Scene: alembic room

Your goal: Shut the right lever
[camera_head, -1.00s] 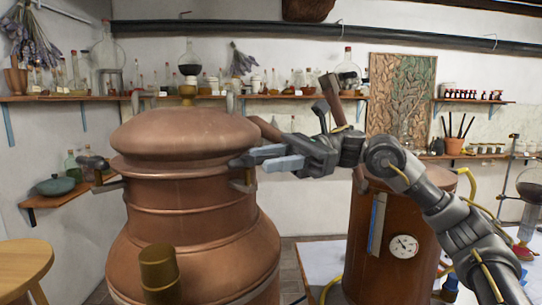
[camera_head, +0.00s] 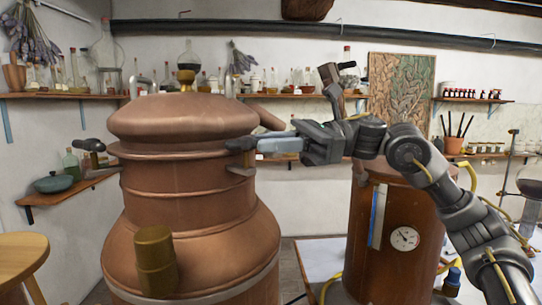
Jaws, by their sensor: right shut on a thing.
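The copper still pot (camera_head: 190,195) with its domed lid (camera_head: 180,117) stands left of the middle. The right lever (camera_head: 239,145), with a dark grip end, sits at the pot's right side just below the lid, above a small metal bracket (camera_head: 242,170). My right gripper (camera_head: 268,146) comes in from the right, level with the lever. Its light blue-grey fingers are closed together at the lever's right end. The fingers hide part of the lever. The left lever (camera_head: 90,145) shows at the pot's left side. My left gripper is out of view.
A brown copper vessel (camera_head: 372,235) with a round dial stands on a white table at the right, below my right arm. A brass cap (camera_head: 155,262) juts from the pot's front. Shelves with bottles (camera_head: 290,95) line the back wall. A wooden stool (camera_head: 20,258) stands at the lower left.

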